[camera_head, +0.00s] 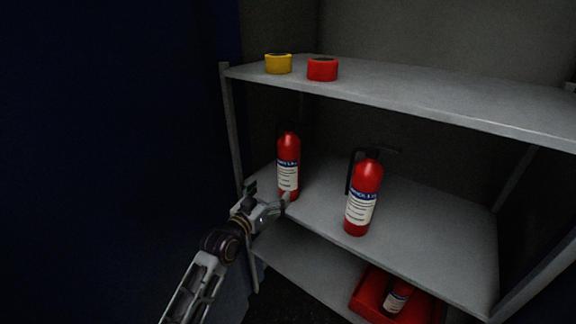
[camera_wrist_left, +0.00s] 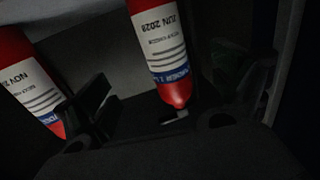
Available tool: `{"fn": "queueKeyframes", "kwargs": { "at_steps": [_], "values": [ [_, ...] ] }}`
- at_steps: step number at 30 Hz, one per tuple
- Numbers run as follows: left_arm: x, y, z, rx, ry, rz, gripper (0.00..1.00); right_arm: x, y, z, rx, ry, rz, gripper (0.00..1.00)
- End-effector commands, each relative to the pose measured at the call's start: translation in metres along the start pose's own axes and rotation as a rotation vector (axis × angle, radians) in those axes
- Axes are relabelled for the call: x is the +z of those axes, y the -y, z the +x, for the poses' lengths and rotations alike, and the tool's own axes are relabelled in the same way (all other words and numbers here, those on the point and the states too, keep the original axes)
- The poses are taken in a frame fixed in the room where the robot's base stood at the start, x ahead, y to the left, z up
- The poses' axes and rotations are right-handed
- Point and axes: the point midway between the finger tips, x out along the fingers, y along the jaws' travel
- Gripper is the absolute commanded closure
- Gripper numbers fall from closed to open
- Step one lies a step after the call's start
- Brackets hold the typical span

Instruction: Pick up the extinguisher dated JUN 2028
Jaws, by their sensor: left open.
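Two red extinguishers with white labels and blue bands stand upright on the middle shelf. The left one (camera_head: 288,160) in the head view matches the one (camera_wrist_left: 158,40) dated JUN 2028 in the wrist view, where it appears upside down. The right one (camera_head: 364,195) shows a NOV date in the wrist view (camera_wrist_left: 30,85), its year partly cut off. My left gripper (camera_head: 268,196) is open, close to the JUN 2028 extinguisher's lower left side. In the wrist view this extinguisher appears between the open fingers (camera_wrist_left: 170,95); contact cannot be told. My right gripper is out of view.
The grey shelf unit (camera_head: 430,100) has a yellow tape roll (camera_head: 278,64) and a red one (camera_head: 323,70) on its top board. A red tray (camera_head: 362,302) below holds another extinguisher (camera_head: 397,297). A thin post (camera_head: 233,130) stands at the unit's left. The middle shelf is otherwise clear.

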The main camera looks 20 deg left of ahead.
Motion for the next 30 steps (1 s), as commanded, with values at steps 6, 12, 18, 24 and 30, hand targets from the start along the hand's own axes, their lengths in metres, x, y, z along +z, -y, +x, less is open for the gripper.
{"fn": "queueKeyframes", "kwargs": {
  "at_steps": [6,12,18,24,30],
  "values": [
    [-0.003,-0.001,-0.003,0.001,-0.007,-0.001,0.05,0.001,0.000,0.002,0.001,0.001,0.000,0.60],
    [-0.003,-0.001,-0.003,0.001,-0.007,-0.001,0.05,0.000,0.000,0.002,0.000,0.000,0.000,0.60],
    [-0.003,-0.001,-0.001,0.001,-0.008,-0.001,0.05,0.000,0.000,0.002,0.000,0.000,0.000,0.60],
    [-0.003,-0.001,0.010,0.001,-0.008,-0.002,0.05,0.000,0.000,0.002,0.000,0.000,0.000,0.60],
    [-0.004,-0.001,0.025,0.001,-0.009,-0.001,0.05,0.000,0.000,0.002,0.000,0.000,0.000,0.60]
  ]
}}
